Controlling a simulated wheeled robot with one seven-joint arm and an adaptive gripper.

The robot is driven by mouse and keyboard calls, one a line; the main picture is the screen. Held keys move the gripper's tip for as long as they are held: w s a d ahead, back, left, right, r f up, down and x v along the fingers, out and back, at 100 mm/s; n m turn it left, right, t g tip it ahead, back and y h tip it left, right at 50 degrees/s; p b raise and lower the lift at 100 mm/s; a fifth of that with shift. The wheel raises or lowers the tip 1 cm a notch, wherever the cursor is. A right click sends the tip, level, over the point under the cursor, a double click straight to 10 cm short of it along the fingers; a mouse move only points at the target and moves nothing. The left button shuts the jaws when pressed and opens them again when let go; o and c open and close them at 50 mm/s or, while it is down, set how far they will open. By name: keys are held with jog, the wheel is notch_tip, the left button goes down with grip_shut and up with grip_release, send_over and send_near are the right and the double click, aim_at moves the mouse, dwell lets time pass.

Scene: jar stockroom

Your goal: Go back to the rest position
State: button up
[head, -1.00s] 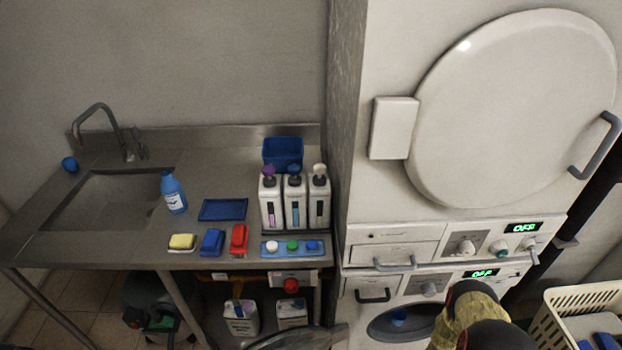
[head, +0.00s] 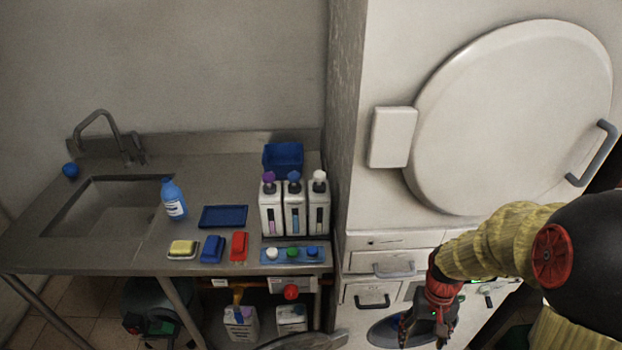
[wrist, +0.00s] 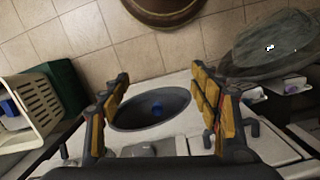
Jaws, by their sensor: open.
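My gripper (head: 424,328) hangs at the lower right of the head view, in front of the lower white machine. In the wrist view its two yellow-padded fingers (wrist: 160,115) are spread apart with nothing between them.
A steel sink counter (head: 110,255) with bottles, sponges and trays stands at left. The upper machine's large round door (head: 515,115) is closed. A cream basket (wrist: 32,108) with blue items stands on the floor in the wrist view. A glass door (wrist: 265,45) hangs open.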

jog(key=s+a+r+t, duration=0.2)
jog(key=a+r, duration=0.1)
jog(key=r, duration=0.6)
jog(key=s+a+r+n+t, duration=0.1)
jog(key=s+a+r+t, duration=0.1)
jog(key=r, duration=0.7)
jog(key=s+a+r+n+t, duration=0.1)
jog(key=s+a+r+t, duration=0.2)
jog(key=r, duration=0.7)
jog(key=shift+s+a+p, duration=0.25)
jog(key=shift+a+p, duration=0.2)
jog(key=shift+a, duration=0.3)
